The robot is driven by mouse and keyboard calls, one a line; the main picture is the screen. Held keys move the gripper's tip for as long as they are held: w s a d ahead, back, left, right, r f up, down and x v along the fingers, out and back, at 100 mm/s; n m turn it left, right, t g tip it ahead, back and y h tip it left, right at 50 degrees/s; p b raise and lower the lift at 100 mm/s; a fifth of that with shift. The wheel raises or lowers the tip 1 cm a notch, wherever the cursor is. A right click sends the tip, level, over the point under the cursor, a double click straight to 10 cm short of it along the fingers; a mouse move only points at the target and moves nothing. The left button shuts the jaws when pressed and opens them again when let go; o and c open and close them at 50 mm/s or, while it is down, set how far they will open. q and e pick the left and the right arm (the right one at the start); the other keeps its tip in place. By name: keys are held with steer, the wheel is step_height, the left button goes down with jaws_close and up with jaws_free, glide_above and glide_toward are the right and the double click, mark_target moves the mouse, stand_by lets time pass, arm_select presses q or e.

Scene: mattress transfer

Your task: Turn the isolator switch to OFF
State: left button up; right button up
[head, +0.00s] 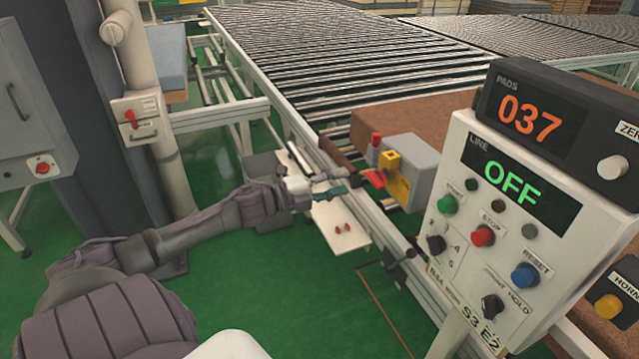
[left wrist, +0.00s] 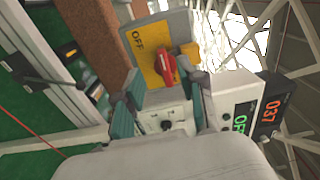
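The isolator switch is a grey box (head: 415,160) with a yellow plate and a red handle (head: 374,178), beside the conveyor's near end. In the left wrist view its red handle (left wrist: 165,67) stands on the yellow plate (left wrist: 147,62), which carries an OFF label at upper left. Whether the handle points at OFF or another mark I cannot tell. My left gripper (head: 343,184) is just left of the handle. In the left wrist view the gripper (left wrist: 165,88) has its fingers apart, with the handle between and beyond the tips; contact is not clear. My right gripper is not in view.
A control panel (head: 470,210) with buttons and a green OFF display stands close on the right, under a counter (head: 530,112) reading 037. The roller conveyor (head: 330,60) runs behind. A white plate with two red pieces (head: 340,222) lies below my gripper. Another red switch (head: 130,118) is on the left post.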

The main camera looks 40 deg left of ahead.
arm_select(q)
steer(key=shift+v, duration=2.5)
